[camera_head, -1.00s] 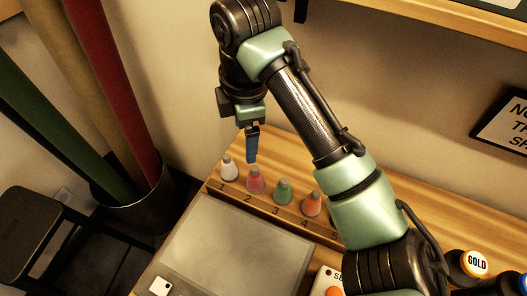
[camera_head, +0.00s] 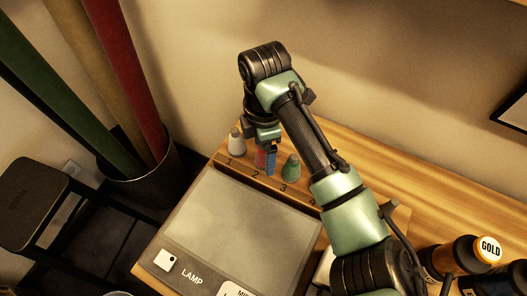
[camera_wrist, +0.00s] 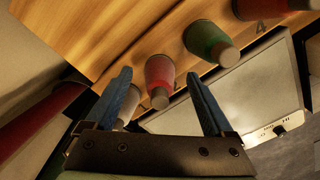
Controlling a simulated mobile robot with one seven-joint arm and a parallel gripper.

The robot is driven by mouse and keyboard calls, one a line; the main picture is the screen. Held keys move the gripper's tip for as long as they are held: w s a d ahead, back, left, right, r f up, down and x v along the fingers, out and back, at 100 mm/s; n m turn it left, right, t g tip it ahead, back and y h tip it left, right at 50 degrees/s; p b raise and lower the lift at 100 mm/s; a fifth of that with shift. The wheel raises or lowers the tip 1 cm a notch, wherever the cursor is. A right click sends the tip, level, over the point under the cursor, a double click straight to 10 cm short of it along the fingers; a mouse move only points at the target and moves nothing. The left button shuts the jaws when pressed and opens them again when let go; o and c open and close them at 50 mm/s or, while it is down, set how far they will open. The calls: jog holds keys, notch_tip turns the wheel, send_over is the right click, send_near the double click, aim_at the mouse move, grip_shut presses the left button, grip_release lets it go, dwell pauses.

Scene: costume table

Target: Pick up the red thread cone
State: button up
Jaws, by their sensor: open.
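A pinkish-red thread cone (camera_head: 260,158) stands at place 2 on the wooden rack, partly hidden by my gripper (camera_head: 271,168). In the wrist view this cone (camera_wrist: 160,74) lies between the two blue fingers of my gripper (camera_wrist: 158,78), with a gap on each side. My gripper is open and empty, pointing down. A second, orange-red cone (camera_wrist: 262,7) is at the top right edge of the wrist view; my arm hides it in the head view. I cannot tell from above how deep the fingers reach around the cone.
A white cone (camera_head: 236,142) and a green cone (camera_head: 290,168) flank the pinkish-red one closely. A grey lamp panel (camera_head: 245,215) lies in front of the rack. Dark bottles (camera_head: 458,252) stand at the right. Fabric rolls in a dark bin (camera_head: 150,180) are at the left.

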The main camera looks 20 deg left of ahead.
jog(key=shift+f, duration=0.6)
grip_shut()
jog(key=shift+r, duration=0.1)
